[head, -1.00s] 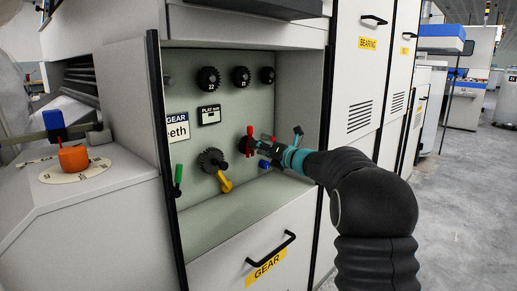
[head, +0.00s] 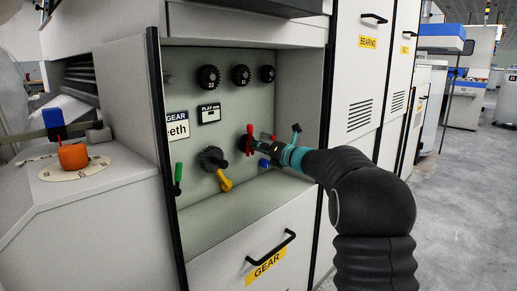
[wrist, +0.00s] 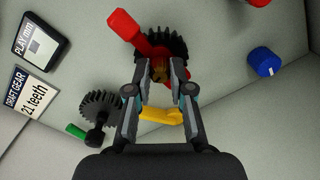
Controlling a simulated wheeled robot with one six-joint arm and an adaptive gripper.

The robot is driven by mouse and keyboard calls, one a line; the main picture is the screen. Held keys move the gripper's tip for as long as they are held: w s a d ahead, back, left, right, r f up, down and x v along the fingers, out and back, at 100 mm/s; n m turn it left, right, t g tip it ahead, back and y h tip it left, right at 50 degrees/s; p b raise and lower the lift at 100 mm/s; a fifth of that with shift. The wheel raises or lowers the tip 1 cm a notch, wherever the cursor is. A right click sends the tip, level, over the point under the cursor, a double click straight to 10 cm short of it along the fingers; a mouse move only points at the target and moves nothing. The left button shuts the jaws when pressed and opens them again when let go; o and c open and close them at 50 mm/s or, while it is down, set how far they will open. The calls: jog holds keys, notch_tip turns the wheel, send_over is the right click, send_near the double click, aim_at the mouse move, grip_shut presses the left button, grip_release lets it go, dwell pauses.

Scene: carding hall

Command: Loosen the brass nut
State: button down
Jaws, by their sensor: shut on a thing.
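The brass nut (wrist: 161,73) shows as a small gold patch between my fingertips in the wrist view. My gripper (wrist: 160,76) is shut on it, with one finger on each side. Behind the nut are a red lever (wrist: 124,25) and a dark toothed gear (wrist: 176,43). In the head view my gripper (head: 257,145) reaches into the open gear recess from the right, at the red lever (head: 250,138). The nut is hidden there behind the fingers.
Another gear (head: 211,159) with a yellow lever (head: 225,183) sits lower left, beside a green lever (head: 178,175). A blue knob (wrist: 263,61) is close to my gripper. Spare gears (head: 208,78) hang above. The recess walls bound the space; its floor (head: 225,210) is clear.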

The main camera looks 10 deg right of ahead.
jog(key=shift+f+m+b, duration=0.2)
jog(key=shift+m+b, duration=4.25)
jog(key=shift+m, duration=8.85)
jog(key=c, duration=1)
grip_release()
jog(key=shift+a, duration=0.1)
jog(key=shift+c, duration=0.2)
